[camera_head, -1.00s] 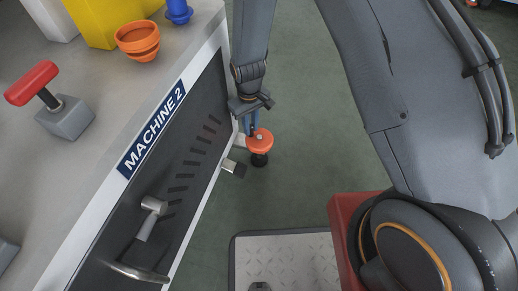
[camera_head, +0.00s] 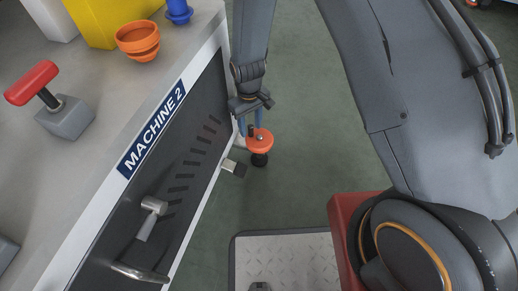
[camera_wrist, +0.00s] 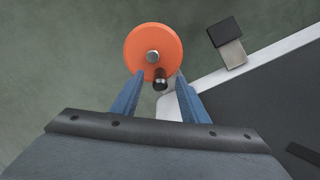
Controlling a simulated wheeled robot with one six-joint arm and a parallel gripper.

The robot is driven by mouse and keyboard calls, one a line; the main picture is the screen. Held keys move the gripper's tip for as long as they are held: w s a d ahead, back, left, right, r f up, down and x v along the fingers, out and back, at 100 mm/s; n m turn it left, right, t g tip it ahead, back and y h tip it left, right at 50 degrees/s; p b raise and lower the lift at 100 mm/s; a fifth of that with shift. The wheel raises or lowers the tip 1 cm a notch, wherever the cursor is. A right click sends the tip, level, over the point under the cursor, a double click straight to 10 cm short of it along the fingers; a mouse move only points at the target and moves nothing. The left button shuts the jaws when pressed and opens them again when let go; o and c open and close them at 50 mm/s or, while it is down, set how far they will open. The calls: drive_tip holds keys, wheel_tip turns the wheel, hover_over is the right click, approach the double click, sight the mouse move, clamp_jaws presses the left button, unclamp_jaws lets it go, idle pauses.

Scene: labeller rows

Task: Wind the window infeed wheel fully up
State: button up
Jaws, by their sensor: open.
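An orange wheel (camera_head: 260,143) with a metal hub and a small dark crank knob sits at the side of the machine marked MACHINE 2. It also shows in the wrist view (camera_wrist: 153,50), with the knob (camera_wrist: 161,80) at its lower edge. My gripper (camera_head: 254,122) is at the wheel in the head view. In the wrist view its two blue fingers (camera_wrist: 158,82) are apart, one on each side of the knob, with gaps between them and the knob. Whether the fingertips are level with the knob is hard to tell.
The machine's panel (camera_head: 165,180) has a handle (camera_head: 150,215) and a small dark-tipped lever (camera_head: 234,168) near the wheel. A red-topped lever (camera_head: 38,85), orange bowls (camera_head: 138,40) and a blue item (camera_head: 178,10) are on the worktop. The green floor right of the wheel is clear.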

drive_tip(key=shift+r+p, duration=2.5)
drive_tip(key=shift+r, duration=0.5)
drive_tip(key=shift+o, duration=0.2)
drive_tip(key=o, duration=0.5)
drive_tip(key=shift+o, duration=0.2)
